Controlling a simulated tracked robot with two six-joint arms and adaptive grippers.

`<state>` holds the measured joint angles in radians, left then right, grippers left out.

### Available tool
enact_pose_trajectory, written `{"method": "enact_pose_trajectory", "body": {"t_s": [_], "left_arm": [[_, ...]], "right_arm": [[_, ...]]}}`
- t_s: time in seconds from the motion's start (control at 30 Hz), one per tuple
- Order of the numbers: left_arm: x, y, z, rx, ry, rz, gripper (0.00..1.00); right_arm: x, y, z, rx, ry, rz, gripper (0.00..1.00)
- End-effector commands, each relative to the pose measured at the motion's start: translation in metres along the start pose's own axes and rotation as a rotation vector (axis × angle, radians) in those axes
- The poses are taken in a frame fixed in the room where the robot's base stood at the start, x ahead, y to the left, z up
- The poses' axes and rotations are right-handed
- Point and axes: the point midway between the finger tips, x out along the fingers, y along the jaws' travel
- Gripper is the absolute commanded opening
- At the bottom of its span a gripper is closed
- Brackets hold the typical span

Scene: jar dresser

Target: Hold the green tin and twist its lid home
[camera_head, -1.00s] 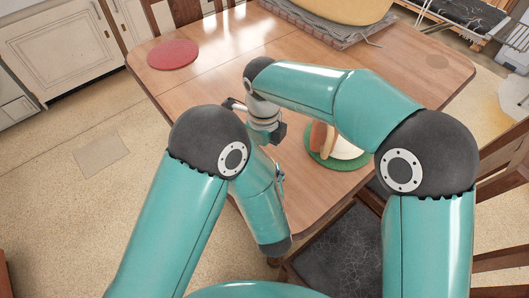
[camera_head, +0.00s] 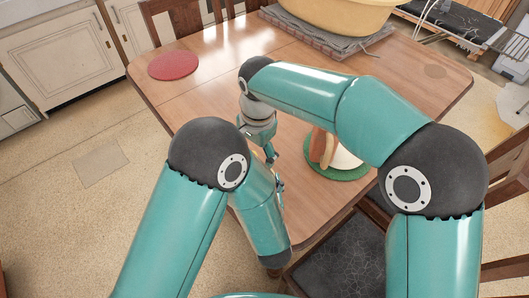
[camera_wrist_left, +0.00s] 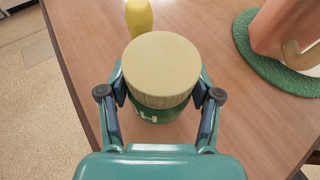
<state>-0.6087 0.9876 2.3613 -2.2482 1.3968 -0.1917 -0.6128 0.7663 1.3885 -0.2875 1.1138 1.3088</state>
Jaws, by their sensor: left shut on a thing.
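The green tin (camera_wrist_left: 150,114) shows in the left wrist view, with part of a pale letter on its side. A beige round lid (camera_wrist_left: 162,65) sits on its top; I cannot tell how tightly. My left gripper (camera_wrist_left: 160,104) is shut on the tin, one finger on each side. In the head view the tin and lid are hidden behind my arms. My right wrist hangs down at the middle of the table, above the left wrist. The right gripper (camera_head: 266,146) is mostly hidden there, and its fingers are not clear. It does not show in the left wrist view.
A yellow object (camera_wrist_left: 139,17) stands beyond the tin. A green round mat (camera_head: 338,174) with brown and white things on it lies to the right. A red round mat (camera_head: 173,66) is at the back left. A yellow basin (camera_head: 345,14) stands on a grey mat (camera_head: 312,36) at the back.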

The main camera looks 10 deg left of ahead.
Motion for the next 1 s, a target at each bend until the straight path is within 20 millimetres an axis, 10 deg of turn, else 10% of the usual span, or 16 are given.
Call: {"method": "enact_pose_trajectory", "body": {"t_s": [1.0], "left_arm": [[0.000,0.000,0.001,-0.001,-0.002,0.000,0.00]], "right_arm": [[-0.009,0.007,-0.002,-2.231,-0.036,0.012,0.79]]}}
